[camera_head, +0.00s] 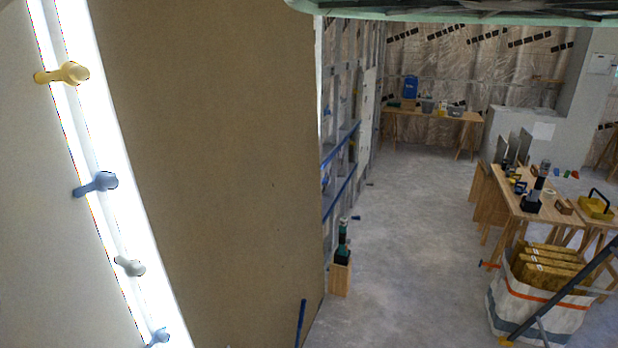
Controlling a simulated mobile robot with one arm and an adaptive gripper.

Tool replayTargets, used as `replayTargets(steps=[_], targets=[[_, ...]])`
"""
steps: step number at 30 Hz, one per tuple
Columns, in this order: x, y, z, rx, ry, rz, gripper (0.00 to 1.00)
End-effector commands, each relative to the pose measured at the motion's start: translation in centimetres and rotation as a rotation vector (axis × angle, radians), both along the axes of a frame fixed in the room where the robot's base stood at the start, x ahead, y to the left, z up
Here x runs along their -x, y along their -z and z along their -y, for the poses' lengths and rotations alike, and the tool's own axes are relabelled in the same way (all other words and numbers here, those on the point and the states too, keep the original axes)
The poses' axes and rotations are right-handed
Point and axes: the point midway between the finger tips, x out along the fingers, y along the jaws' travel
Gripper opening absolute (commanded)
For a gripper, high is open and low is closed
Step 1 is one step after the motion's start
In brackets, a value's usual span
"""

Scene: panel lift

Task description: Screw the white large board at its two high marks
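A large brown board (215,160) stands upright and fills the middle left of the head view. To its left is a pale off-white board face (50,220) with a glaring white strip (105,170) along it. I cannot tell which of these the task calls the white large board. I cannot make out two high marks on either surface. A dark and green tool, perhaps a screwdriver (343,240), stands upright on a wooden block (340,278) on the floor, right of the brown board. My gripper is not in view.
Several yellow, blue and grey pegs (98,184) stick out along the strip. Stud framing (340,130) lies behind the brown board. A tool-covered workbench (527,207) and a white bag of yellow packs (535,310) stand right. The middle floor (420,250) is clear.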

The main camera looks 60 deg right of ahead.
Motion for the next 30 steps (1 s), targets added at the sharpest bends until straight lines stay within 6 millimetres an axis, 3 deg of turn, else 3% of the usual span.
replayTargets(steps=[30], targets=[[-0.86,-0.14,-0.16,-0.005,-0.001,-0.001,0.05]])
